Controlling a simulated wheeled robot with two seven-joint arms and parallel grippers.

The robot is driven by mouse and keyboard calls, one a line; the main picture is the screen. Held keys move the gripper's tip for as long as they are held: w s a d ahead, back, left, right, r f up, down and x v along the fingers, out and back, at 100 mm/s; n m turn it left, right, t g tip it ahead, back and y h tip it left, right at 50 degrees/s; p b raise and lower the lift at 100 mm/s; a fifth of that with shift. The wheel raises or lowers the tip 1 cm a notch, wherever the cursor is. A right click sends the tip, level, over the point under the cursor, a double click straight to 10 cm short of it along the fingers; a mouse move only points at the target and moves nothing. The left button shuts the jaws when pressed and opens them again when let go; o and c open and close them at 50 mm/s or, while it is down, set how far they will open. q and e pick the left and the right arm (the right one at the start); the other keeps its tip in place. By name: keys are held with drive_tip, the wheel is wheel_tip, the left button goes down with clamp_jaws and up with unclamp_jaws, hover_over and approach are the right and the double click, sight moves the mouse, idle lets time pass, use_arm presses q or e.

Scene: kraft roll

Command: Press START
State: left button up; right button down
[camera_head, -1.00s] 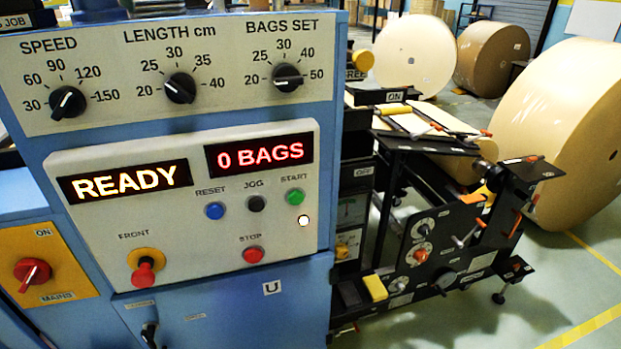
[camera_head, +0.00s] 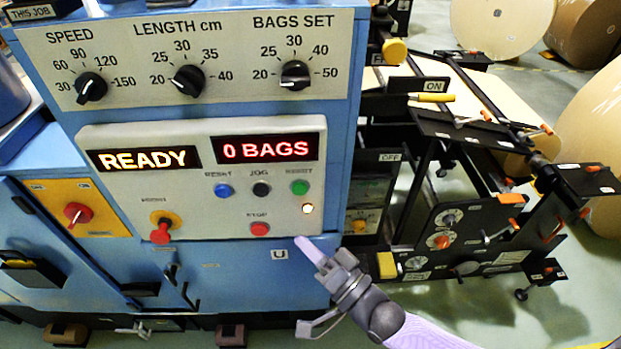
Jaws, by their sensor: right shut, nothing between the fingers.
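The green START button (camera_head: 300,187) sits at the right of the control panel (camera_head: 120,134), with a lit white lamp (camera_head: 308,209) just below it. The displays read READY (camera_head: 143,159) and 0 BAGS (camera_head: 264,149). My right gripper (camera_head: 303,243) comes in from the lower right, shut and empty. Its fingertips point up and left, and in the picture they lie below the START button and the lamp, near the panel's lower edge. They appear apart from the button. My left gripper is not in view.
The blue RESET button (camera_head: 223,191) and black JOG button (camera_head: 261,189) are left of START. The red STOP button (camera_head: 260,229) is near my fingertips. A red FRONT knob (camera_head: 160,233) is further left. Roll machinery (camera_head: 450,230) stands on the right.

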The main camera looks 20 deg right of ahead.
sight(300, 189)
drive_tip(key=shift+a, duration=0.1)
drive_tip(key=w+b, duration=0.1)
drive_tip(key=w, duration=0.1)
drive_tip(key=w+d+b, duration=0.1)
drive_tip(key=w+b, duration=0.1)
drive_tip(key=w, duration=0.1)
drive_tip(key=w+d+b, duration=0.1)
drive_tip(key=w+b, duration=0.1)
drive_tip(key=w, duration=0.1)
drive_tip(key=shift+w+d, duration=0.25)
idle(0.5)
idle(0.6)
